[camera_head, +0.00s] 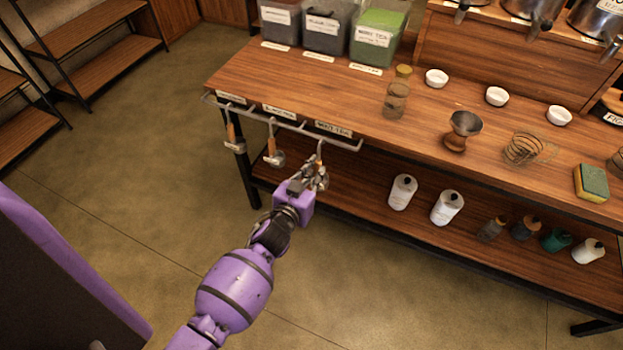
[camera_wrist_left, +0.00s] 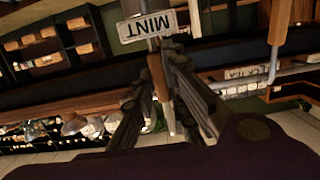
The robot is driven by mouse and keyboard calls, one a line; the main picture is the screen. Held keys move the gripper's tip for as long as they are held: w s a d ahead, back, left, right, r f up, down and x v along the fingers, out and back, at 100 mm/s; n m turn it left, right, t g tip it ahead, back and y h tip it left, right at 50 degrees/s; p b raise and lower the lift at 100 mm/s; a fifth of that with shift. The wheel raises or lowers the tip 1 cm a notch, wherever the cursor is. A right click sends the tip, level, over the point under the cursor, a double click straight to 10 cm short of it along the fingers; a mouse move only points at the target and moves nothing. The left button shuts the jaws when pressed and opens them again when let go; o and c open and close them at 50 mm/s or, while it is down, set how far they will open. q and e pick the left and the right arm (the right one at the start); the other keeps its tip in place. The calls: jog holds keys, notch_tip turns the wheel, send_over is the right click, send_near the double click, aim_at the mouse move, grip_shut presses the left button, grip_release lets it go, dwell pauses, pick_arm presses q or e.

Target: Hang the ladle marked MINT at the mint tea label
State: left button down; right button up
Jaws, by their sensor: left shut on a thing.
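My left gripper (camera_head: 318,180) is shut on the ladle marked MINT, just below the front rail of the table. The ladle's white MINT tag (camera_wrist_left: 147,27) shows in the left wrist view, right by the fingertips (camera_wrist_left: 165,60). In the head view the gripper hides most of this ladle. The mint tea label (camera_head: 333,129) is on the table's front edge, just above the gripper. A hook (camera_head: 319,150) hangs from the rail under it; I cannot tell whether the ladle rests on it. My right gripper is not in view.
Two wooden-handled ladles hang left of the gripper, one at the far left (camera_head: 231,132) and one in the middle (camera_head: 272,146). The rail (camera_head: 345,145) runs along the table edge. White bottles (camera_head: 402,192) stand on the lower shelf (camera_head: 345,200).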

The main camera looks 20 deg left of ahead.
pick_arm(q)
jog(key=w+b, duration=0.1)
jog(key=w+f+b, duration=0.1)
jog(key=w, duration=0.1)
jog(key=w+f, duration=0.1)
jog(key=shift+w+d+f+b, duration=0.1)
jog(key=shift+w+b, duration=0.15)
jog(key=shift+b, duration=0.15)
jog(key=shift+f, duration=0.25)
jog(key=c, duration=1.8)
grip_release()
jog(key=shift+c, duration=0.2)
jog(key=shift+o, duration=0.9)
